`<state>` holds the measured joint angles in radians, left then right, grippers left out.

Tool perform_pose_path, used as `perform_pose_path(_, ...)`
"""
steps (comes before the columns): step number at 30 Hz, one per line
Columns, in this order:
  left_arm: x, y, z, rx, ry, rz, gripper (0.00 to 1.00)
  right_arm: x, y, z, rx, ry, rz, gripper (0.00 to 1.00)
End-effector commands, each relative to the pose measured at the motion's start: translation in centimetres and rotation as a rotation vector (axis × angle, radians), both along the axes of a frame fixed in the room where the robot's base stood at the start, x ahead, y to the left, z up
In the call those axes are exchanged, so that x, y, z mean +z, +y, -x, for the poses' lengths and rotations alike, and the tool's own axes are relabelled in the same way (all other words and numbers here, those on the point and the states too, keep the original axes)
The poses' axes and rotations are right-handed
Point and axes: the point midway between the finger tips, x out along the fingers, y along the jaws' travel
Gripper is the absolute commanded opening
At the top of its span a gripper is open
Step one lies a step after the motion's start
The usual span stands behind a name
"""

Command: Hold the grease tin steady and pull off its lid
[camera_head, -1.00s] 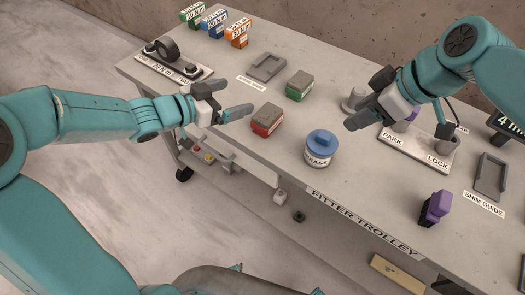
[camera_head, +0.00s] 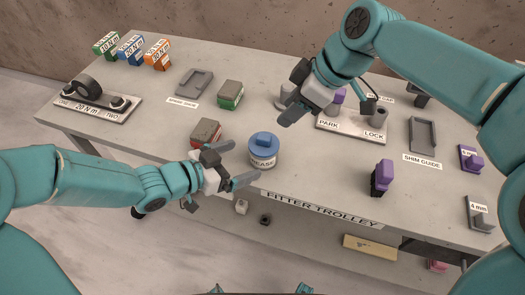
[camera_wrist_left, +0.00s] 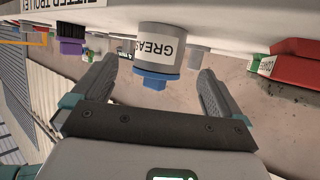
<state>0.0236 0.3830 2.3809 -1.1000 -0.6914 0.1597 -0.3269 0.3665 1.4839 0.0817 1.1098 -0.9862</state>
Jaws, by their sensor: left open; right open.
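The grease tin (camera_head: 262,159) is a light grey tin standing upright on the trolley top near its front edge. Its blue lid (camera_head: 264,142) with a raised block handle is on it. My left gripper (camera_head: 236,163) is open just left of the tin, fingers pointing toward it. In the left wrist view, the tin (camera_wrist_left: 172,42) shows upside down ahead, in line with the gap between the open fingers (camera_wrist_left: 155,88), with its blue lid (camera_wrist_left: 155,80) visible. My right gripper (camera_head: 287,106) is open and empty above the trolley, behind and right of the tin.
A red block (camera_head: 206,132) stands close left of the tin, and a green block (camera_head: 230,95) further back. The PARK/LOCK plate (camera_head: 350,128) and a purple-topped piece (camera_head: 382,177) are to the right. The trolley's front edge (camera_head: 322,209) runs just before the tin.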

Motion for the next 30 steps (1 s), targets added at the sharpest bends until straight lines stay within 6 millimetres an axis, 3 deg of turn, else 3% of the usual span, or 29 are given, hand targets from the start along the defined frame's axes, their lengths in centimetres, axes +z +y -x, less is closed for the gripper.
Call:
perform_pose_path(6,-1.9,-3.6,-2.6,-0.004,0.002,-0.001,1.00,0.0,0.0,0.0,0.000,0.000,0.000,0.43)
perform_pose_path(12,-3.0,-5.7,-4.3,-0.002,0.001,-0.002,1.00,0.0,0.0,0.0,0.000,0.000,0.000,0.43)
perform_pose_path(25,-3.4,-6.4,-5.0,0.001,0.000,-0.001,1.00,0.0,0.0,0.0,0.000,0.000,0.000,0.43)
perform_pose_path(26,-3.4,-6.4,-5.0,0.001,0.000,-0.001,0.94,0.0,0.0,0.0,0.000,0.000,0.000,0.43)
perform_pose_path(30,-3.4,-6.4,-5.0,0.001,0.000,-0.001,0.48,0.0,0.0,0.0,0.000,0.000,0.000,0.43)
